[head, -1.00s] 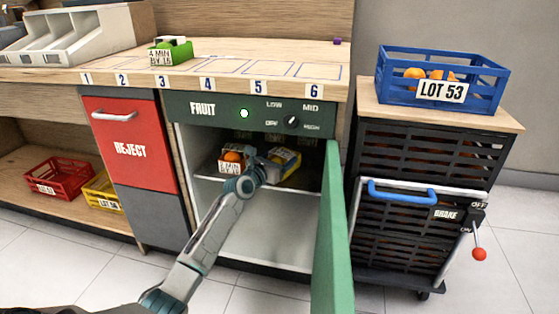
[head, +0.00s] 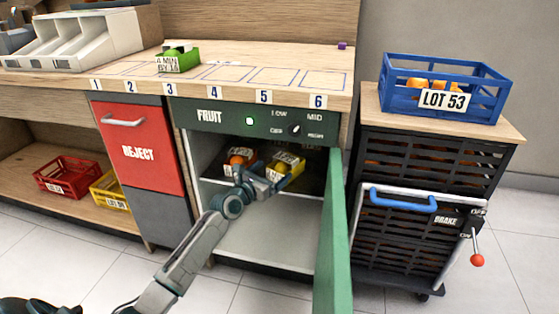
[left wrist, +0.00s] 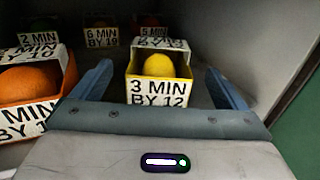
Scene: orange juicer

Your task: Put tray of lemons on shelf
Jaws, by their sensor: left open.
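A small yellow tray of lemons (head: 285,168) sits on the shelf inside the open fruit cabinet. In the left wrist view the tray (left wrist: 158,92) carries a "3 MIN BY 12" label, with a lemon (left wrist: 159,66) showing in it. My left gripper (head: 268,182) reaches into the cabinet in front of it. In the left wrist view its two blue-grey fingers (left wrist: 165,92) are open, one on each side of the tray, with gaps visible. My right gripper is not in view.
A tray of oranges (left wrist: 30,92) stands close left of the left finger; more labelled trays stand behind. The green cabinet door (head: 332,230) is open at the right. A green tray (head: 177,58) stands on the counter; a blue crate (head: 440,98) stands on the cart.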

